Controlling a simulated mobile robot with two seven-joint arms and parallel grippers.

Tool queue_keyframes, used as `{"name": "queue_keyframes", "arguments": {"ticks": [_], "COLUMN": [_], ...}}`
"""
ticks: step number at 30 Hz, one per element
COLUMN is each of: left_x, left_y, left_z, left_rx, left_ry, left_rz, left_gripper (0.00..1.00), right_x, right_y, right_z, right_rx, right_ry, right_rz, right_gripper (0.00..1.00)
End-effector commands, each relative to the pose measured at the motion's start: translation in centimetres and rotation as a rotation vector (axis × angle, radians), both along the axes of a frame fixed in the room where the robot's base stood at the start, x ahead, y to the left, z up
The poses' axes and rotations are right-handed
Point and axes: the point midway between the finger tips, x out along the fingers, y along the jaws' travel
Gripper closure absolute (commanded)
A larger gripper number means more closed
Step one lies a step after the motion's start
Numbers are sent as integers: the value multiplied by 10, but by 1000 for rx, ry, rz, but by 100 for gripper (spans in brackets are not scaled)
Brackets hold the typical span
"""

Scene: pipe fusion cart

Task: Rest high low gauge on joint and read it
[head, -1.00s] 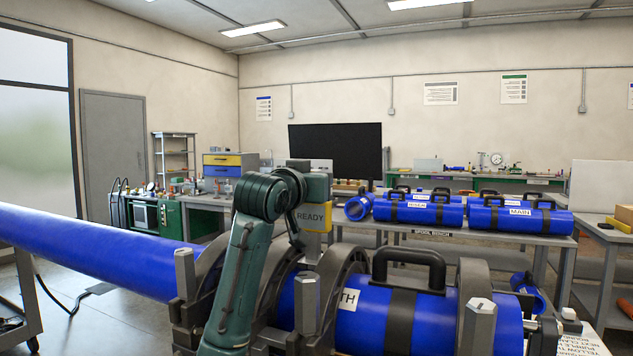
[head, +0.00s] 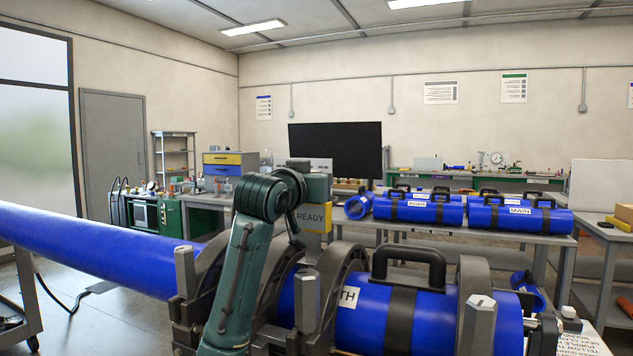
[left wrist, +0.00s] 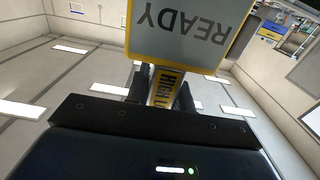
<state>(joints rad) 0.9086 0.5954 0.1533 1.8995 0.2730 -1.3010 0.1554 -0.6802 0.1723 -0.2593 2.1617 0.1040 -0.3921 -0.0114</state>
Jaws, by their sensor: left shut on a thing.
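The high low gauge (head: 312,218) is a grey and yellow block whose screen reads READY. In the left wrist view the gauge (left wrist: 190,25) appears upside down, its yellow "HIGH L..." part between my fingers. My left gripper (left wrist: 163,88) is shut on it. In the head view the gauge appears above the clamped pipe, and my arm hides much of the area below. The long blue pipe (head: 100,245) comes in from the left and a shorter blue pipe (head: 370,312) lies at right. The joint between them is not clearly visible. My right gripper is out of view.
Dark clamp rings (head: 345,270) surround the pipes, with grey upright posts (head: 307,300). A black handle (head: 409,268) stands up on the right pipe. Several labelled blue pipe pieces (head: 418,211) lie on a bench behind. A black monitor (head: 335,150) stands farther back.

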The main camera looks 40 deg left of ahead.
Motion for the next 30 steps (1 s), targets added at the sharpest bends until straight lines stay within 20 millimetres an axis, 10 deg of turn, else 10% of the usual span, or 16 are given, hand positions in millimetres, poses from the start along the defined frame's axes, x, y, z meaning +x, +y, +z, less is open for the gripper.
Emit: {"name": "queue_keyframes", "arguments": {"ticks": [30], "left_x": [0], "left_y": [0], "left_z": [-7], "left_rx": [0], "left_ry": [-3], "left_rz": [0], "left_gripper": [100], "right_x": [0], "right_y": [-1], "right_z": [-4], "right_rx": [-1], "right_ry": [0], "right_rz": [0], "right_gripper": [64]}}
